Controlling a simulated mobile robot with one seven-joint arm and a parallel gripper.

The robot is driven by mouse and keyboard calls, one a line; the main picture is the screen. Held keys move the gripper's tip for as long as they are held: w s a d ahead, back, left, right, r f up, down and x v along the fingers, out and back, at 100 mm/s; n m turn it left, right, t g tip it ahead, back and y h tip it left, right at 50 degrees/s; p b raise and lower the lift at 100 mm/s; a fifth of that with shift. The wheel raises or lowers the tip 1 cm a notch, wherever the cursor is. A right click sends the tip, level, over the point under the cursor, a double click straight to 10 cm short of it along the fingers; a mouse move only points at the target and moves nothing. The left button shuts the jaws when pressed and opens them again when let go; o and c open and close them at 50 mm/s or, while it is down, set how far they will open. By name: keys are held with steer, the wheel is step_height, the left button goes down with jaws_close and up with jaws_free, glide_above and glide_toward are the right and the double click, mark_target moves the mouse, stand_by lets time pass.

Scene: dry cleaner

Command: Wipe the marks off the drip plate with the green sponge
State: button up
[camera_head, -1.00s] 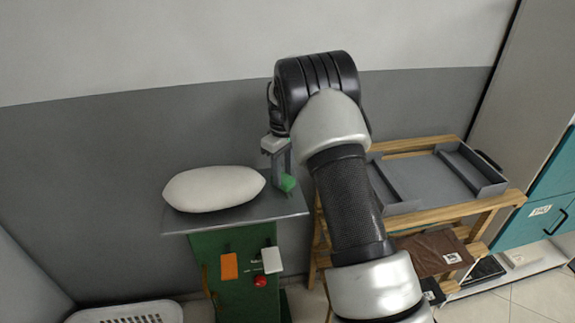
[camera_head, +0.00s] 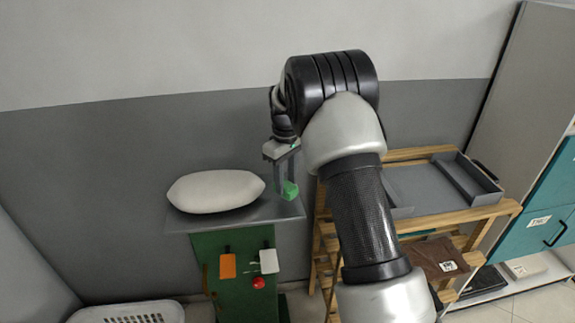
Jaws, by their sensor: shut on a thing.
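The green sponge (camera_head: 290,190) is between the fingers of my gripper (camera_head: 287,180), which is shut on it and points down. The sponge shows over the right end of a flat grey plate (camera_head: 240,219) on a green cabinet; this looks like the drip plate. I cannot tell whether the sponge touches the plate or hangs just above it. No marks can be made out on the plate at this size. My arm covers the area just right of the sponge.
A white padded form (camera_head: 216,191) takes up the plate's left and middle. Orange, white and red controls are on the green cabinet (camera_head: 235,290). A wooden rack with a grey tray (camera_head: 430,192) stands at right. A white basket (camera_head: 128,313) is at lower left.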

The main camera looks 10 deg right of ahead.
steer(key=shift+r+p, duration=1)
steer(key=shift+r, duration=1.25)
